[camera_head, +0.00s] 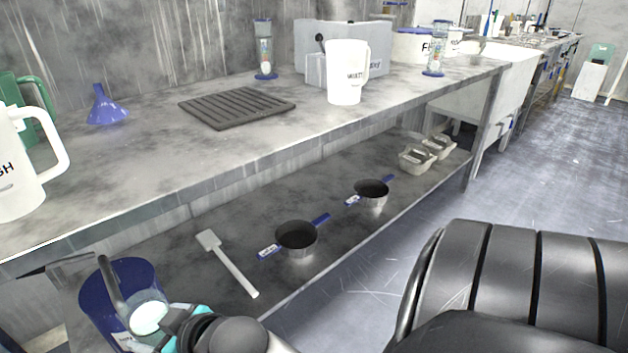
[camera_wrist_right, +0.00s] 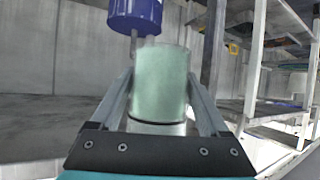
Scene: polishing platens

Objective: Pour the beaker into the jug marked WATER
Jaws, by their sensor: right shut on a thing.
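The jug is far from the beaker, up and to the right. My left gripper is not in view.
A blue bin (camera_head: 92,302) is beside the beaker. Another white jug (camera_head: 18,185), lettered "GH", stands at the left bench edge near a blue funnel (camera_head: 104,108). A dark slatted mat (camera_head: 236,106) lies left of the WATER jug. Pans (camera_head: 297,240) lie on the lower shelf.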

